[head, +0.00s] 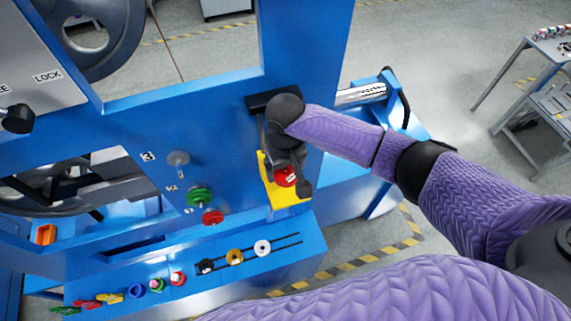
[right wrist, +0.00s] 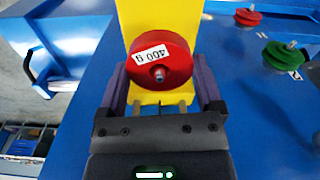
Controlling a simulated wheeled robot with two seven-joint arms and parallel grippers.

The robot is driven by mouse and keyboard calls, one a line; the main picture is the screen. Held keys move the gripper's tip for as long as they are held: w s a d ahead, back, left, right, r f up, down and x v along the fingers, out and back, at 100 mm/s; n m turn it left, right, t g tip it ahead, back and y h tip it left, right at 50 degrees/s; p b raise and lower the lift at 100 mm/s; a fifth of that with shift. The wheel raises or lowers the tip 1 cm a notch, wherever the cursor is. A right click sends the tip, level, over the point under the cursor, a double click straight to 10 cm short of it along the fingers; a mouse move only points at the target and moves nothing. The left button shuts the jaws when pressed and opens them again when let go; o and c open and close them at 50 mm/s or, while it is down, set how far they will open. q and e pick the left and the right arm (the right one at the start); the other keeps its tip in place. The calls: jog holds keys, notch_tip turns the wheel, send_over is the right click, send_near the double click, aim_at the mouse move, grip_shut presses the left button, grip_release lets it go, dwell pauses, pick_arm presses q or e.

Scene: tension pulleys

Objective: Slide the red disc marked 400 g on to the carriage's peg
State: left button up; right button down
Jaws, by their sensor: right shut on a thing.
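The red disc marked 400 g (right wrist: 160,60) is between the two fingers of my right gripper (right wrist: 162,84), which is shut on it. A metal peg tip (right wrist: 158,74) shows at the disc's centre. The disc lies face-on against the yellow carriage (right wrist: 144,20); whether it touches the carriage's face cannot be told. In the head view the red disc (head: 285,177) shows in front of the yellow carriage (head: 285,195), partly covered by my right gripper (head: 288,168). My left gripper is not in view.
A green disc (head: 200,195) and another red disc (head: 212,216) sit on numbered pegs on the blue panel (head: 120,185), left of the carriage. A lower blue ledge (head: 240,275) holds several small coloured discs. A grey table (head: 545,50) stands far right.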

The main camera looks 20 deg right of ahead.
jog(key=shift+f+b, duration=0.5)
jog(key=shift+f, duration=0.75)
jog(key=shift+r+p, duration=0.1)
jog(key=shift+p, duration=0.25)
jog(key=shift+f, duration=0.2)
jog(key=shift+f+b, duration=0.55)
jog(key=shift+f, duration=0.15)
jog(key=shift+s+f, duration=0.15)
